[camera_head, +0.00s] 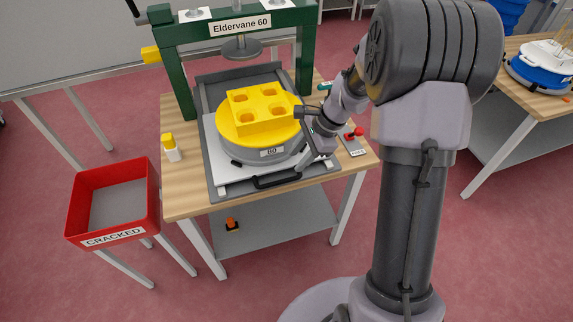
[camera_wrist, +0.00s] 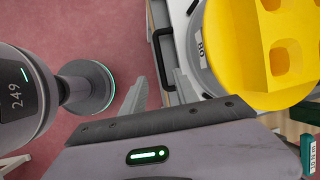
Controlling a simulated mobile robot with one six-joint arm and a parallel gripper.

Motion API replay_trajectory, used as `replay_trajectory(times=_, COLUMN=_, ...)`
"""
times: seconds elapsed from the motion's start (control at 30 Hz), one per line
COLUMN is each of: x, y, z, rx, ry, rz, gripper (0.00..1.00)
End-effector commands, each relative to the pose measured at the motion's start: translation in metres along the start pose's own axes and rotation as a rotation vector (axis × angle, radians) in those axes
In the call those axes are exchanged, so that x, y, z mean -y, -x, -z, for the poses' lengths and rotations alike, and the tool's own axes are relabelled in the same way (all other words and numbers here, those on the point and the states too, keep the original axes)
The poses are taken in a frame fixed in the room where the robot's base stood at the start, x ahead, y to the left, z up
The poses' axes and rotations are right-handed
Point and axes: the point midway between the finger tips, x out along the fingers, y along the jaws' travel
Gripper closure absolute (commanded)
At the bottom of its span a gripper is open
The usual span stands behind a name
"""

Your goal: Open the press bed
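The green press (camera_head: 176,75), labelled "Eldervane 60", stands on a wooden table. Its grey press bed (camera_head: 222,176) has a black handle (camera_head: 278,181) along the front edge. My gripper (camera_head: 303,160) is over the bed's front right, close to the handle. In the wrist view my gripper (camera_wrist: 160,78) has its two fingers apart with nothing between the tips. The handle (camera_wrist: 156,52) shows just beyond the fingertips, and I cannot tell whether they touch it.
A red bin (camera_head: 112,195) labelled CRACKED stands at the left. A small yellow-capped bottle (camera_head: 171,150) is on the table's left side. A red control (camera_head: 354,133) sits at the right. Another table (camera_head: 510,110) is at the far right. The floor in front is clear.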

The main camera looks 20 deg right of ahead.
Motion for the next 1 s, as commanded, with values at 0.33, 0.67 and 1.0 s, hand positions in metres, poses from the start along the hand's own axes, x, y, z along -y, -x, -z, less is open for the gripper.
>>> replay_trajectory(times=0.33, x=0.0, y=0.058, z=0.0, rx=0.0, ry=0.0, rz=0.0, gripper=0.64)
replay_trajectory(times=0.67, x=0.0, y=0.057, z=0.0, rx=0.0, ry=0.0, rz=-0.001, gripper=0.64)
replay_trajectory(times=1.0, x=-0.05, y=0.129, z=-0.102, rx=-0.135, ry=0.475, rz=0.058, gripper=0.64)
